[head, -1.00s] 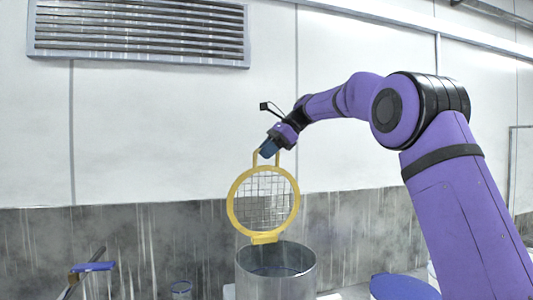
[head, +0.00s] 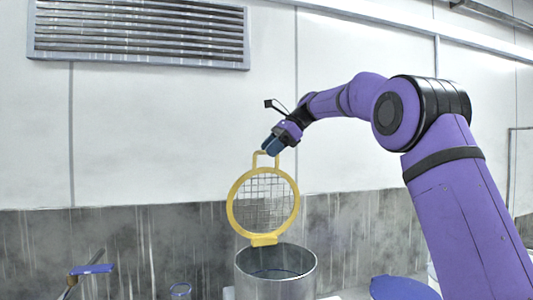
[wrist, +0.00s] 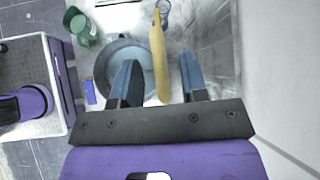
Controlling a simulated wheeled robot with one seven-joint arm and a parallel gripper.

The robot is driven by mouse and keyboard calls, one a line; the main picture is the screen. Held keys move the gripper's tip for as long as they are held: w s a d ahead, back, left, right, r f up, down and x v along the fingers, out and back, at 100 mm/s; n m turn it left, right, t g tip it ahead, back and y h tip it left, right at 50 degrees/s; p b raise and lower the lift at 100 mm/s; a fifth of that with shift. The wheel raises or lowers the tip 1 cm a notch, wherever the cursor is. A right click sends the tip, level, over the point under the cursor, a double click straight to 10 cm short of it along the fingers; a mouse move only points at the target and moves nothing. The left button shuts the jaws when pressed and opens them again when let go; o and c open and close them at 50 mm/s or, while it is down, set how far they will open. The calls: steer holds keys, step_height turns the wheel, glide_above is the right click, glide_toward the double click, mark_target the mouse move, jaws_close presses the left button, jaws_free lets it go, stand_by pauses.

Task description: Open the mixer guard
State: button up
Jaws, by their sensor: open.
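The mixer guard (head: 232,222) is a round yellow ring with a wire mesh and a small yellow handle on top. In the head view it stands upright, hinged at the back rim of a grey metal drum (head: 276,284), whose top is uncovered. In the wrist view the guard (wrist: 160,62) shows edge-on as a yellow strip, with the round drum (wrist: 100,66) below and left. My gripper (head: 268,149) is at the top of the handle, just above it. In the wrist view my gripper (wrist: 157,80) has its blue fingers apart, with the guard between their lines and not clamped.
A blue round lid-like thing (head: 403,288) is at the lower right. A blue-topped item (head: 92,268) is at the lower left. In the wrist view a green container (wrist: 82,27) stands beyond the drum. A wall (head: 150,120) rises behind.

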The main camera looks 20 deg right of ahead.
steer(key=v, duration=0.8)
steer(key=shift+d+r, duration=0.25)
steer(key=shift+d, duration=0.05)
steer(key=shift+s, duration=0.1)
steer(key=s+a+f+n+t+h, duration=0.1)
steer(key=s+f+n+h, duration=0.1)
steer(key=s, duration=0.5)
steer(key=s+a+f+n+h, duration=0.1)
steer(key=s+n, duration=0.1)
steer(key=s, duration=0.4)
steer(key=s+a+f+n+t+h, duration=0.1)
steer(key=s+a+f+n+h, duration=0.15)
steer(key=s, duration=0.45)
steer(key=s+d+f+n+h, duration=0.1)
steer(key=s+f+n, duration=0.4)
steer(key=s+f, duration=0.5)
steer(key=s+d+f+n+t+h, duration=0.1)
steer(key=s+f+n, duration=0.4)
steer(key=s+f, duration=0.5)
steer(key=s+d+h, duration=0.1)
steer(key=s, duration=0.2)
steer(key=shift+s+d+n, duration=0.35)
steer(key=shift+d, duration=0.05)
